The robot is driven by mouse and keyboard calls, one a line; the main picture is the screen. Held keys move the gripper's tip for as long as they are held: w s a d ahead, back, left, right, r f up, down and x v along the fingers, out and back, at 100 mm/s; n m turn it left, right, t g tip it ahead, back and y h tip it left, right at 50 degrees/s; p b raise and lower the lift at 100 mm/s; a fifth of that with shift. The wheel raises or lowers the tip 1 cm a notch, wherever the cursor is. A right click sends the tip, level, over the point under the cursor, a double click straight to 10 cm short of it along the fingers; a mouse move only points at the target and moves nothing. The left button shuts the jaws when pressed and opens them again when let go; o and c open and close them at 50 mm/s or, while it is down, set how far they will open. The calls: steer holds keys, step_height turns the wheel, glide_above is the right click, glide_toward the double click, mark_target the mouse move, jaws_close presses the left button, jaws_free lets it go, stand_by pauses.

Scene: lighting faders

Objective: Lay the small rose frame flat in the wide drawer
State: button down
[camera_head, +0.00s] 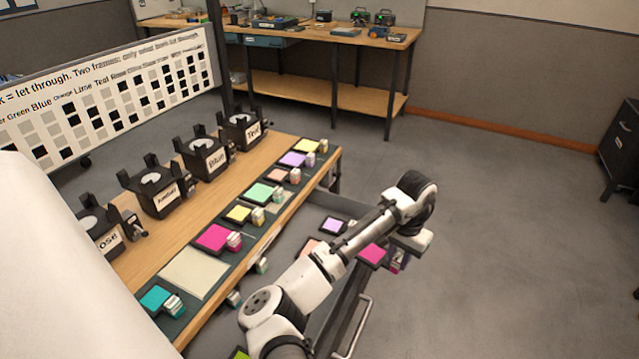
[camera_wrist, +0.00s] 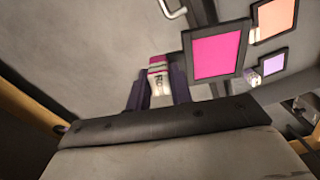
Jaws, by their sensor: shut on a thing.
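My gripper (camera_head: 398,258) is shut on the handle block of a small magenta frame (camera_head: 372,255), out past the table's right side. In the wrist view the fingers (camera_wrist: 158,90) close on the white, magenta-striped block (camera_wrist: 158,78), whose label starts "RO". The magenta frame (camera_wrist: 216,53) with its dark border extends beyond the fingers. The wide drawer (camera_head: 350,300) is pulled out below the table. A lavender frame (camera_head: 333,225) and a salmon frame (camera_head: 312,248) are in that area. My arm hides part of the drawer; the held frame's height over it is unclear.
The table (camera_head: 150,262) carries a row of coloured frames, including a larger magenta one (camera_head: 216,238), and several labelled lamp holders (camera_head: 207,158). A drawer handle (camera_head: 360,325) sticks out in front. Open grey floor (camera_head: 500,230) lies to the right. A workbench (camera_head: 330,40) stands behind.

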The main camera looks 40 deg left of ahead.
steer(key=s+a+r+n+p, duration=0.1)
steer(key=s+a+r+n, duration=0.1)
steer(key=s+a+r, duration=0.5)
steer(key=s+a+r+n+p, duration=0.1)
steer(key=s+a+r, duration=0.2)
steer(key=a+r, duration=0.75)
steer(key=shift+w+d+f+b, duration=0.1)
steer(key=shift+f+b, duration=4.05)
steer(key=shift+f, duration=3.45)
steer(key=shift+d+f+b, duration=0.1)
steer(key=shift+f+b, duration=4)
steer(key=shift+f, duration=3.45)
steer(key=shift+p, duration=0.4)
steer(key=shift+f+b, duration=0.6)
steer(key=shift+f, duration=0.75)
steer(key=c, duration=1.2)
jaws_free()
steer(key=shift+o, duration=0.2)
steer(key=shift+r, duration=0.1)
